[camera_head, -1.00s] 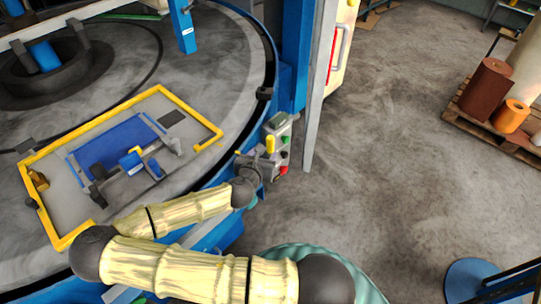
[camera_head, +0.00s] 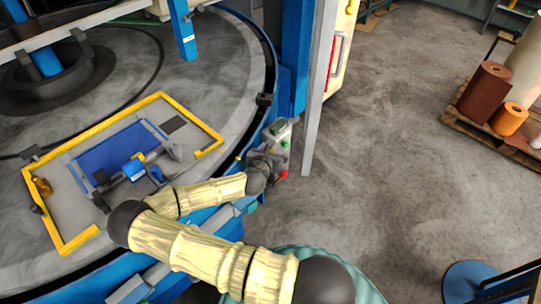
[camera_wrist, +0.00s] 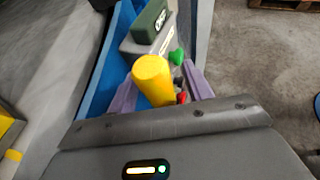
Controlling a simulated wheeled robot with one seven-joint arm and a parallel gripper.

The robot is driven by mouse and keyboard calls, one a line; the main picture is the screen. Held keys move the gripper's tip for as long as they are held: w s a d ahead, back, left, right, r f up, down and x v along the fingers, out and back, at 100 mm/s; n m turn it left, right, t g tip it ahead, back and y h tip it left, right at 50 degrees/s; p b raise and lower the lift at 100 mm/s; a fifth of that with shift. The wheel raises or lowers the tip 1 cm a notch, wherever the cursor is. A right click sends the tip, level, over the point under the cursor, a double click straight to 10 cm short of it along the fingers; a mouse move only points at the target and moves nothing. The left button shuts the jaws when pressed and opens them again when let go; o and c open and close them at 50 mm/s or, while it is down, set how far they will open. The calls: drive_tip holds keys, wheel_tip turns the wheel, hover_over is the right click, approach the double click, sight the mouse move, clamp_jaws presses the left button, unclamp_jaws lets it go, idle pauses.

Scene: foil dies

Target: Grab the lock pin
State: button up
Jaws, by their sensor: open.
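The lock pin, a yellow cylinder with a rounded end (camera_wrist: 153,76), shows in the wrist view in front of the control box. My gripper (camera_wrist: 158,72) is open, with one purple finger on each side of the pin. I cannot tell whether either finger touches it. In the head view my gripper (camera_head: 264,162) is at the control box and hides the pin.
The turntable (camera_head: 215,85) with a yellow-framed plate (camera_head: 190,108) lies left.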

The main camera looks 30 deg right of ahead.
drive_tip(key=shift+w+d+f, duration=0.1)
drive_tip(key=shift+d, duration=0.05)
drive_tip(key=shift+c, duration=0.2)
clamp_jaws()
idle(0.3)
wheel_tip(320, 180, up, 10)
drive_tip(key=shift+b, duration=0.4)
idle(0.5)
